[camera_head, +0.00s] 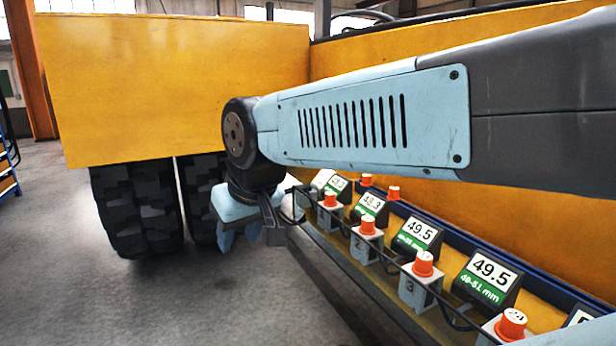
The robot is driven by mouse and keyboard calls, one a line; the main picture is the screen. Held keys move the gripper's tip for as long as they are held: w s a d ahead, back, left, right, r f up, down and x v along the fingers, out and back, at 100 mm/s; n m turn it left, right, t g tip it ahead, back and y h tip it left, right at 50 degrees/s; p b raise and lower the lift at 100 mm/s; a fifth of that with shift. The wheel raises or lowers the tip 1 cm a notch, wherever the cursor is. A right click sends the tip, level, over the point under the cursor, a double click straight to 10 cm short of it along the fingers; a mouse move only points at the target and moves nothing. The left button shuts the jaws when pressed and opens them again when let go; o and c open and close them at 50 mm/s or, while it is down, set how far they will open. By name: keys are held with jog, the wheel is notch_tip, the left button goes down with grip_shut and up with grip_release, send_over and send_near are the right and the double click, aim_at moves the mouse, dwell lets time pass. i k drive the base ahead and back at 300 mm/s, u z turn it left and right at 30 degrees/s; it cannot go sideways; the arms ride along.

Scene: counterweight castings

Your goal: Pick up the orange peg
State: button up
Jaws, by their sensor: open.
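Several orange pegs stand upright in a row along the ledge, each in a grey block. The nearest orange peg (511,324) is at the bottom right, another orange peg (423,263) is farther back, then an orange peg (367,224) and an orange peg (330,199). Two smaller orange pegs (393,193) (366,180) show behind the displays. Which one the task means I cannot tell. My gripper (238,236) points down with pale blue fingers, open, left of the row's far end and apart from the pegs. Nothing shows between its fingers.
A black cable (385,262) runs along the blocks. A large yellow machine body (170,85) with black tyres (137,208) stands behind. The grey floor (190,300) at lower left is clear.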

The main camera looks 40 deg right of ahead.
aim_at(367, 180)
jog(key=z, duration=0.1)
jog(key=i, duration=1.1)
jog(key=z, duration=0.8)
jog(key=i, duration=0.7)
jog(key=z, duration=0.45)
jog(key=k, duration=0.8)
jog(key=z, duration=0.25)
jog(key=i, duration=0.8)
jog(key=u, duration=0.2)
